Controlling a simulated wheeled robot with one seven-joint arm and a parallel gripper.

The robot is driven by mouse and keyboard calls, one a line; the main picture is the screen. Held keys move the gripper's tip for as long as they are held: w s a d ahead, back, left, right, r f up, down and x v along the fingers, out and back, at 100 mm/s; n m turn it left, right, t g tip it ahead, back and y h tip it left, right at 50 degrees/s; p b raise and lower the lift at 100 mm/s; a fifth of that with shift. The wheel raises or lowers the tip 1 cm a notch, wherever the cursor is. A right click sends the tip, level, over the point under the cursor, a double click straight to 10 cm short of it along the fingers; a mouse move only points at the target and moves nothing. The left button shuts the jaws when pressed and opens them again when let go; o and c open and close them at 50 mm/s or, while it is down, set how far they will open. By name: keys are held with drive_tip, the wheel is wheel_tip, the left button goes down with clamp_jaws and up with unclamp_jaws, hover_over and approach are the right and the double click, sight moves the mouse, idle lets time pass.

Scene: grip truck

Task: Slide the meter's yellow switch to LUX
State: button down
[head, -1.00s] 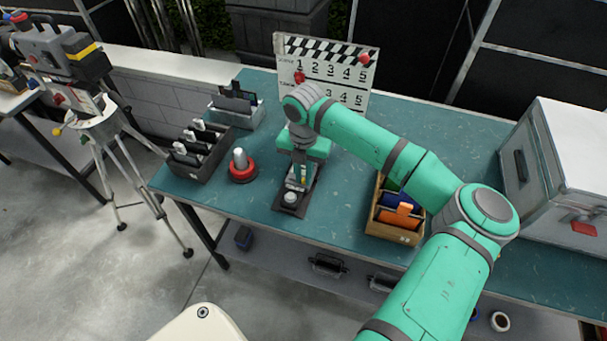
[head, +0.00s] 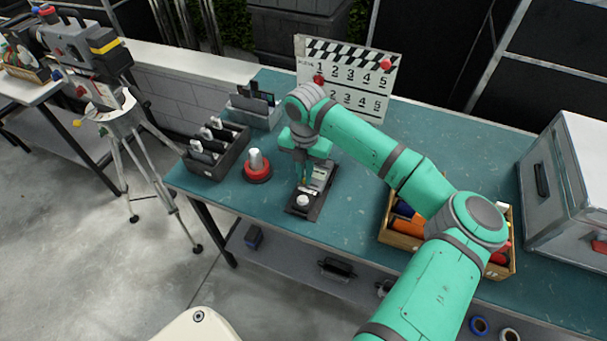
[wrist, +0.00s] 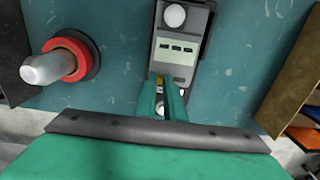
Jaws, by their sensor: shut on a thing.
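The meter (head: 320,176) is a grey device lying in a dark holder on the teal table, with a white round knob (head: 303,201) at the holder's near end. In the wrist view the meter (wrist: 180,55) shows a pale panel with small dark marks and a white dome at its far end. A bit of the yellow switch (wrist: 158,82) shows at the panel's lower edge, beside my fingertips. My gripper (wrist: 170,90) points down at the meter and is shut on the switch. The fingers hide most of the switch, and its labels cannot be read.
A red-based knob (head: 257,168) stands close left of the meter, with a dark slotted tray (head: 215,165) beyond. A clapperboard (head: 345,75) stands behind. A wooden box (head: 400,238) of colored items is at right, partly behind my arm. A metal case (head: 570,190) stands far right.

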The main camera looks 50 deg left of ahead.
drive_tip(key=c, duration=1.8)
unclamp_jaws()
drive_tip(key=shift+c, duration=0.2)
wheel_tip(320, 180, up, 11)
